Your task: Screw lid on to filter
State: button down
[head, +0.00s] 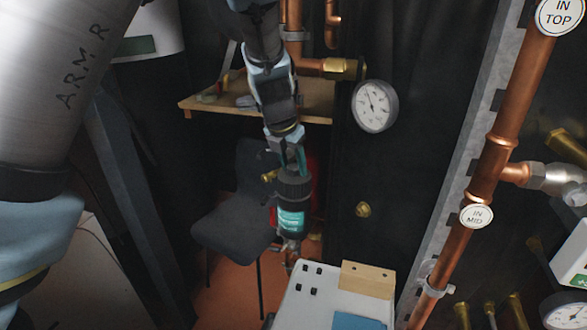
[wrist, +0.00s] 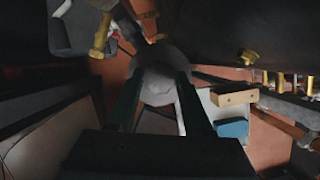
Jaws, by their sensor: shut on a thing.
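The lid (head: 295,188) is black and ribbed, and my gripper (head: 291,162) holds it from above in the head view. The filter (head: 291,221) is a dark cylinder with a teal label, directly below the lid. The lid looks seated on or right against the filter's top; I cannot tell whether its threads are engaged. In the wrist view, my two long fingers (wrist: 158,105) reach either side of a grey rounded shape (wrist: 160,85), which appears to be the lid. The filter's top opening is hidden.
A pressure gauge (head: 375,106) and copper pipe (head: 511,105) stand to the right. A white box (head: 325,297) with a wooden block (head: 368,277) and blue item (head: 357,321) is in front. A wooden shelf (head: 315,107) and dark chair (head: 238,222) are behind.

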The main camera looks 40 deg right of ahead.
jog(key=shift+d+r+m, duration=0.1)
jog(key=shift+m, duration=0.2)
jog(key=shift+w, duration=0.1)
jog(key=shift+w+m+g+b, duration=0.1)
jog(key=shift+m+g+b, duration=0.3)
jog(key=shift+m+b, duration=0.25)
jog(key=shift+m+g, duration=0.3)
jog(key=shift+m, duration=0.75)
jog(key=shift+w+m, duration=0.1)
jog(key=shift+m, duration=0.7)
jog(key=shift+m+g, duration=0.5)
jog(key=shift+m, duration=0.4)
jog(key=shift+r, duration=0.1)
